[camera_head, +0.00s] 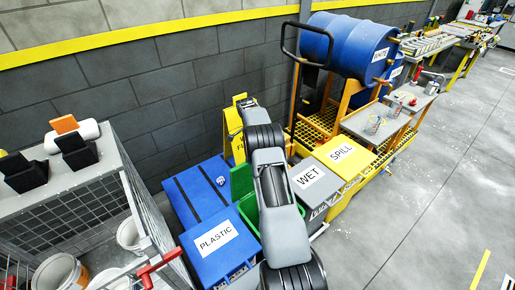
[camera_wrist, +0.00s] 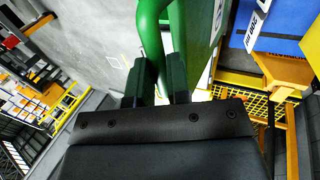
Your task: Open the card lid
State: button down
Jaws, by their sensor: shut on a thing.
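The green lid (camera_head: 241,181) stands raised, roughly upright, at the back of a green bin (camera_head: 249,212) between the blue PLASTIC bin and the grey WET bin. My arm covers much of both. In the wrist view, a green bar handle (camera_wrist: 151,40) runs down between the dark fingers of my gripper (camera_wrist: 160,88), which is shut on it. A green panel (camera_wrist: 197,45) with part of a white label is just right of the handle. In the head view my gripper is hidden behind my own arm.
The shut PLASTIC bin (camera_head: 217,243) is left of the green bin. The WET bin (camera_head: 312,182) and yellow SPILL bin (camera_head: 345,157) are to the right. A yellow-decked trolley with blue drums (camera_head: 345,45) stands behind. A wire cage (camera_head: 85,205) is at left. Floor at right is clear.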

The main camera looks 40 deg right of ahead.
jog(key=shift+w+a+f+g, duration=0.1)
jog(key=shift+w+f+g, duration=0.2)
jog(key=shift+w+f, duration=0.15)
jog(key=shift+f, duration=0.1)
jog(key=c, duration=1.5)
grip_release()
jog(key=shift+o, duration=0.6)
jog(key=shift+w+f, duration=0.1)
jog(key=shift+o, duration=1.4)
jog(key=shift+r, duration=0.2)
jog(key=shift+r, duration=0.15)
